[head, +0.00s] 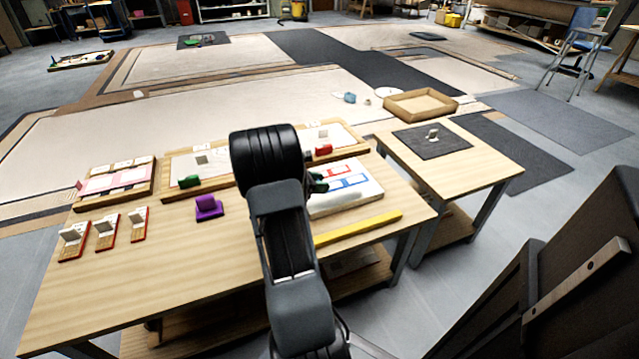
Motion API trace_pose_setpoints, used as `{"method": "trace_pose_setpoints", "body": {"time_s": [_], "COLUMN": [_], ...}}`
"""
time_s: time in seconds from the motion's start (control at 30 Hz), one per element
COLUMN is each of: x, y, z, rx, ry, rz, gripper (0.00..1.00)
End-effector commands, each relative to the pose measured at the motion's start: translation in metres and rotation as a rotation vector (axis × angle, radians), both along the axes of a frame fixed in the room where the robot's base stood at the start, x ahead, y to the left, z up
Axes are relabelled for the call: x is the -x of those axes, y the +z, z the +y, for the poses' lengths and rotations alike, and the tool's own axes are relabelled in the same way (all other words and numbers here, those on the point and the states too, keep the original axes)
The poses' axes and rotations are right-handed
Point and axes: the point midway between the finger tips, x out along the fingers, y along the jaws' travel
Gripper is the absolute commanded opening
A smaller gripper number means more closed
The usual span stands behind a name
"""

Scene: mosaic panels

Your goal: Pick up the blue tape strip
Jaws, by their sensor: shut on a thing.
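A white board (345,200) lies on the right part of the near wooden table, with a red outline and a blue outline (350,181) on its top. I cannot make out a separate loose blue tape strip. My gripper (319,184) is mostly hidden behind my dark arm. Its dark end shows low over the left part of the white board, left of the blue outline. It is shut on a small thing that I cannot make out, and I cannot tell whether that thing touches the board.
A yellow strip (358,229) lies along the table's front right. A purple block (208,207), a green block (189,181) and a red block (323,150) stand around my arm.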

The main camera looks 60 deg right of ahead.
Motion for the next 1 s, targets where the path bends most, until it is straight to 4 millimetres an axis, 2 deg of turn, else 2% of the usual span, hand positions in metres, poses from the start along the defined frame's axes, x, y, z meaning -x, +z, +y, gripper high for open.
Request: {"method": "trace_pose_setpoints", "body": {"time_s": [0.03, 0.13, 0.33, 0.63, 1.0], "x": [0.004, 0.011, 0.028, 0.047, 0.056], "y": [0.014, 0.03, 0.044, 0.059, 0.064], "z": [0.007, 0.018, 0.049, 0.081, 0.095], "rx": [0.001, 0.001, -0.001, 0.0, -0.001], "ry": [0.001, 0.001, 0.001, 0.001, 0.0], "rz": [-0.001, -0.001, 0.0, 0.0, 0.0], "gripper": [0.14, 0.14, 0.14, 0.14, 0.14]}}
